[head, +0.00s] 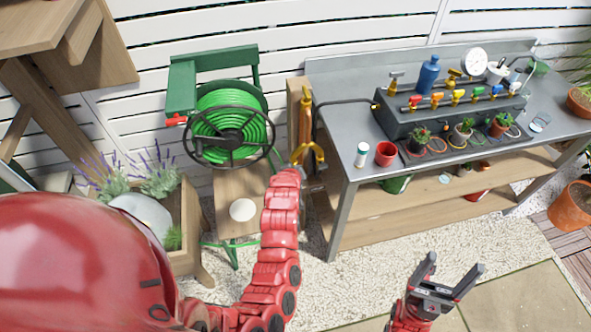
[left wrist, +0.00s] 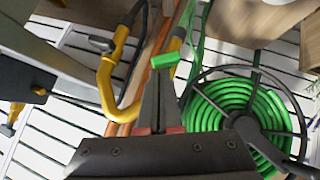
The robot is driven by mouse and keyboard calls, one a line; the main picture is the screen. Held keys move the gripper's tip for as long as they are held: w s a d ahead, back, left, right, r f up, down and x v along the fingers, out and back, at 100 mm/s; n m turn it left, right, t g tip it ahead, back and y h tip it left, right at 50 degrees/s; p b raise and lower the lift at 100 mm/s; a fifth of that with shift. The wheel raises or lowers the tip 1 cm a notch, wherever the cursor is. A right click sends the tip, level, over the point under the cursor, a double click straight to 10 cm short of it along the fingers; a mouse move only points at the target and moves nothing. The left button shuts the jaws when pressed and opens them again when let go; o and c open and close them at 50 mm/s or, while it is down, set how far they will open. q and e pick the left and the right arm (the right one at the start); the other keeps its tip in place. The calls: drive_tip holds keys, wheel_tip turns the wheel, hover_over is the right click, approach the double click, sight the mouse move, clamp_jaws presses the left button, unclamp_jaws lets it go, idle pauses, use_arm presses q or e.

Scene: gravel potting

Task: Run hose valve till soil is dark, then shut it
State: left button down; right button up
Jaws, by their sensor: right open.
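A yellow standpipe (head: 318,154) with a curved spout is on the wooden post left of the bench; it shows large in the left wrist view (left wrist: 107,85). A small green piece (left wrist: 165,60), possibly the valve handle, is at my left fingertips (left wrist: 163,80). The fingers look close together, but whether they grip it is unclear. In the head view the left gripper is hidden at the end of my red arm. My right gripper (head: 448,272) is open and empty, low in front of the bench. A green hose (head: 230,115) is coiled on a reel. Soil colour cannot be made out.
A wooden planter (head: 190,225) with lavender stands left. Gravel (head: 370,250) in front of the bench is clear.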

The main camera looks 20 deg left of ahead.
use_arm(q)
drive_tip(key=shift+w+d+b, duration=0.15)
drive_tip(key=shift+d+b, duration=0.05)
drive_tip(key=shift+b, duration=0.15)
idle(0.7)
drive_tip(key=shift+w+d+b, duration=0.25)
drive_tip(key=shift+d+b, duration=0.2)
drive_tip(key=shift+b, duration=0.95)
idle(1.2)
drive_tip(key=shift+r, duration=0.1)
idle(0.4)
